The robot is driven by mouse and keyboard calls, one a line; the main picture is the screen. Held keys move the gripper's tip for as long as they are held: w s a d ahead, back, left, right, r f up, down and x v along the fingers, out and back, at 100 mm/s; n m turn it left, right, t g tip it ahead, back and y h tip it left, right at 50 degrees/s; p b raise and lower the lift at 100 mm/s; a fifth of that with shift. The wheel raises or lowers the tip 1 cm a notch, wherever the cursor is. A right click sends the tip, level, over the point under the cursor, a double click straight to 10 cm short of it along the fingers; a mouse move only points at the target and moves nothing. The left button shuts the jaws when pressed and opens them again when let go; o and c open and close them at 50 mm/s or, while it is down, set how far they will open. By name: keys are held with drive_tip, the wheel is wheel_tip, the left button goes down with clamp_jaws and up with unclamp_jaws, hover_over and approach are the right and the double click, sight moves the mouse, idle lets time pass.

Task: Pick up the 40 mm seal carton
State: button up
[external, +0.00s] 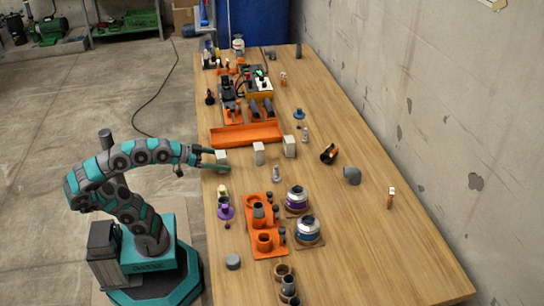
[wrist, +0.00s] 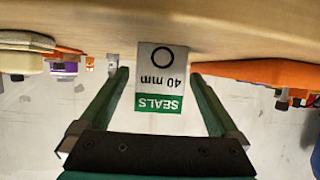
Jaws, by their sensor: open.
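The 40 mm seal carton (wrist: 160,62) is a small pale box with a green SEALS band and a black ring. In the wrist view it appears upside down, straight ahead between my fingers. My gripper (wrist: 158,80) is open, with one green finger on either side of the carton; I cannot tell whether either touches it. In the external view my gripper (external: 212,166) is low at the table's left edge, by the leftmost pale carton (external: 221,157). Two similar cartons, a middle one (external: 259,153) and a right one (external: 289,146), stand beyond; their labels are not readable.
An orange tray (external: 246,135) lies just behind the cartons; it also shows at right in the wrist view (wrist: 262,72). A grey fitting (external: 276,174) stands in front of them. Orange fixtures (external: 265,243) and a purple part (external: 225,212) are nearer.

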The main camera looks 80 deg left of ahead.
drive_tip(key=shift+w, duration=0.1)
drive_tip(key=shift+c, duration=0.4)
drive_tip(key=c, duration=1.4)
drive_tip(key=shift+r, duration=0.1)
